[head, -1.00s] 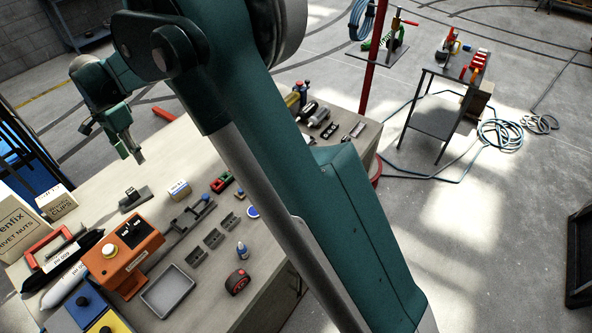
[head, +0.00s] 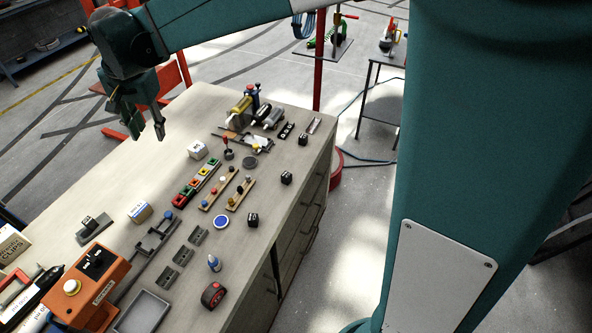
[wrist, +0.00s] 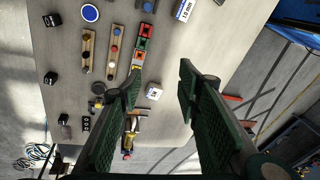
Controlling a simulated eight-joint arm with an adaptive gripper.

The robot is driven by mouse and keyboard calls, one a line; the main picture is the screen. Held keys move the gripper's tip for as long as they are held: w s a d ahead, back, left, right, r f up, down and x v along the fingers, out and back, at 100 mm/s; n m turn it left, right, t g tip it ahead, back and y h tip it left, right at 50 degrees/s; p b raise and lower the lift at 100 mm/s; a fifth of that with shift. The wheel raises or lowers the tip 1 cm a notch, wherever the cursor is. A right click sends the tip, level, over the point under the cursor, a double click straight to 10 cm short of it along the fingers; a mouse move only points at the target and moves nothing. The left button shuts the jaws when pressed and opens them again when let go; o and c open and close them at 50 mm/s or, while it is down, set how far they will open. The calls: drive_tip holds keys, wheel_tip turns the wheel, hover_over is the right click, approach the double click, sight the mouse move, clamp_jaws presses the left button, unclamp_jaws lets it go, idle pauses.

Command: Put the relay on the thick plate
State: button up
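Small black cubes with white marks, which look like relays, sit on the right of the bench: one (head: 286,177), one nearer (head: 253,219) and one farther back (head: 303,139). In the wrist view, black cubes lie at the left (wrist: 50,78). I cannot tell for sure which thing is the thick plate. A block labelled "10 mm" (wrist: 185,12) shows at the top of the wrist view; small dark grey plates (head: 181,257) lie in the bench's middle. My gripper (head: 140,122) is open and empty, above the bench's far left edge, away from the cubes.
A white block (wrist: 153,94) lies below my fingers. An orange button box (head: 90,285) stands at the near left. Bare bench top (head: 120,185) lies left of the middle.

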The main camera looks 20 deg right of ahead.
drive_tip(key=s+d+r+n+t, duration=0.1)
drive_tip(key=s+d, duration=0.3)
drive_tip(key=d, duration=0.3)
drive_tip(key=s+d+r+n, duration=0.15)
drive_tip(key=s+d, duration=0.25)
drive_tip(key=d, duration=0.4)
drive_tip(key=s+d+r+t, duration=0.1)
drive_tip(key=s+d+r, duration=0.1)
drive_tip(key=s+d, duration=0.4)
drive_tip(key=s+d+f+n+t, duration=0.1)
drive_tip(key=s+d+f, duration=0.2)
drive_tip(key=s+d, duration=0.4)
drive_tip(key=s+d+f+n+t+h, duration=0.1)
drive_tip(key=s+d+f+n, duration=0.1)
drive_tip(key=s+d, duration=0.6)
drive_tip(key=shift+d+f+t, duration=0.2)
drive_tip(key=shift+f+t, duration=0.2)
drive_tip(key=shift+f, duration=0.45)
